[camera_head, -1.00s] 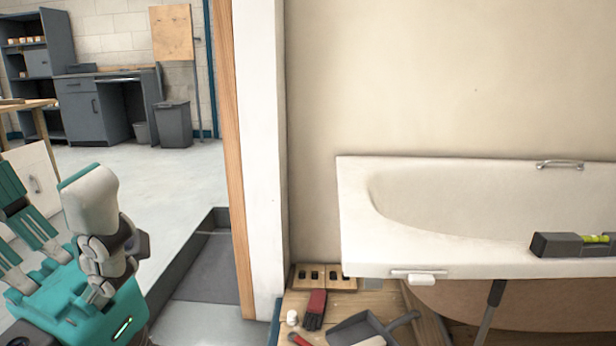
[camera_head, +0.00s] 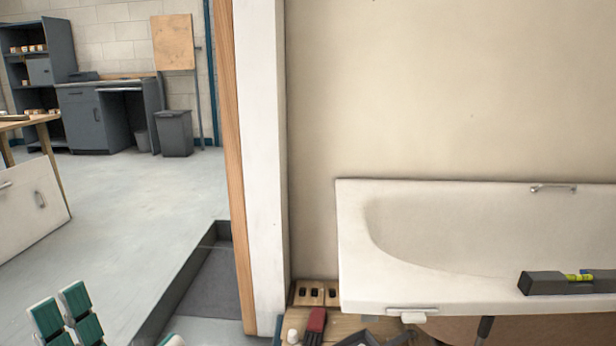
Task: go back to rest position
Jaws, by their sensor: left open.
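My left gripper (camera_head: 59,302) shows at the bottom left corner of the head view. Two teal and pale finger parts stick up there, spaced apart, with nothing between them. The rest of the gripper and most of its arm are cut off by the lower edge. It is over the grey floor, left of the wooden door post and well away from the bathtub. My right gripper is out of the picture.
A white bathtub (camera_head: 440,291) stands at the right, with a spirit level (camera_head: 545,284) on its rim. A timber-edged wall post (camera_head: 262,180) divides the booth from open floor (camera_head: 130,190).

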